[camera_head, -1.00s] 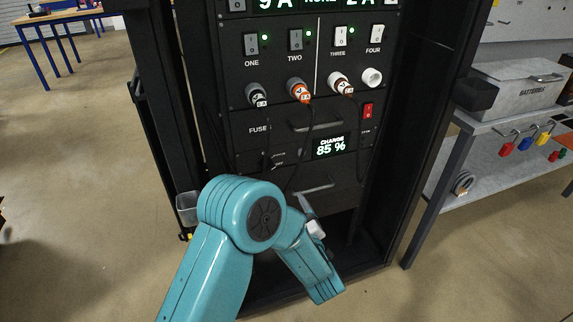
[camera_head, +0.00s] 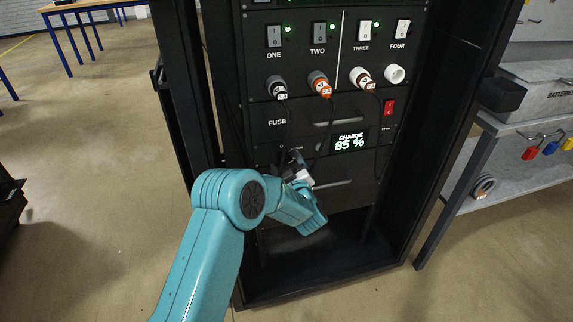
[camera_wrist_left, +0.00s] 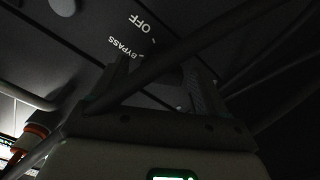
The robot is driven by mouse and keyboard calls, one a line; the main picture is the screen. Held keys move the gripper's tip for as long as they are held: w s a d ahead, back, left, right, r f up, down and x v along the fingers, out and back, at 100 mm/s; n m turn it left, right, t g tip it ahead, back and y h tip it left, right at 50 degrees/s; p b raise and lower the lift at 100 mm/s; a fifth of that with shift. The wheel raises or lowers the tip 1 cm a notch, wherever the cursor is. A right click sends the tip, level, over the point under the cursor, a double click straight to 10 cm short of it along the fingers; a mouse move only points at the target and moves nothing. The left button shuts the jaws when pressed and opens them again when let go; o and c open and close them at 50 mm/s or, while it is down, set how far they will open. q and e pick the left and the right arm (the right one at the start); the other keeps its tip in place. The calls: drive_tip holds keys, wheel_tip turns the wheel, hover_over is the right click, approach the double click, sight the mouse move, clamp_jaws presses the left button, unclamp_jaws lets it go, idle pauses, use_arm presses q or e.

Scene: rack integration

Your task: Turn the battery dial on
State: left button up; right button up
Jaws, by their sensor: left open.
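My left gripper (camera_head: 299,165) is in front of the lower panel of the black rack (camera_head: 222,80), below the FUSE label and left of the charge display. In the left wrist view my left gripper (camera_wrist_left: 160,80) has its two fingers apart, close to the panel's printed OFF label (camera_wrist_left: 143,22) and BYPASS label (camera_wrist_left: 128,48). The battery dial cannot be made out; the gripper and shadow cover that area. A dark cable (camera_wrist_left: 215,40) runs diagonally across the fingers in the wrist view. I cannot tell whether it touches them. My right gripper is not in view.
Grey, orange and white plugs (camera_head: 320,84) with hanging cables sit above the gripper. The charge display (camera_head: 351,142) reads 85 %. A red switch (camera_head: 389,108) is to its right. A bench (camera_head: 515,150) stands right of the rack.

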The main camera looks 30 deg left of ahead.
use_arm(q)
drive_tip(key=c, duration=1)
drive_tip(key=shift+o, duration=0.2)
drive_tip(key=shift+f+b, duration=0.2)
drive_tip(key=shift+b, duration=0.35)
drive_tip(key=n+b, duration=0.3)
drive_tip(key=b, duration=0.2)
drive_tip(key=n+b, duration=0.3)
drive_tip(key=b, duration=0.2)
drive_tip(key=n+b, duration=0.3)
drive_tip(key=b, duration=0.1)
drive_tip(key=shift+f+n+b, duration=0.3)
drive_tip(key=shift+n+b, duration=0.1)
drive_tip(key=shift+r+n+b, duration=0.2)
drive_tip(key=shift+n+b, duration=0.9)
drive_tip(key=shift+b, duration=0.2)
drive_tip(key=o, duration=1)
drive_tip(key=shift+r, duration=0.1)
drive_tip(key=shift+c, duration=0.2)
drive_tip(key=p+v, duration=0.2)
drive_tip(key=v, duration=1.4)
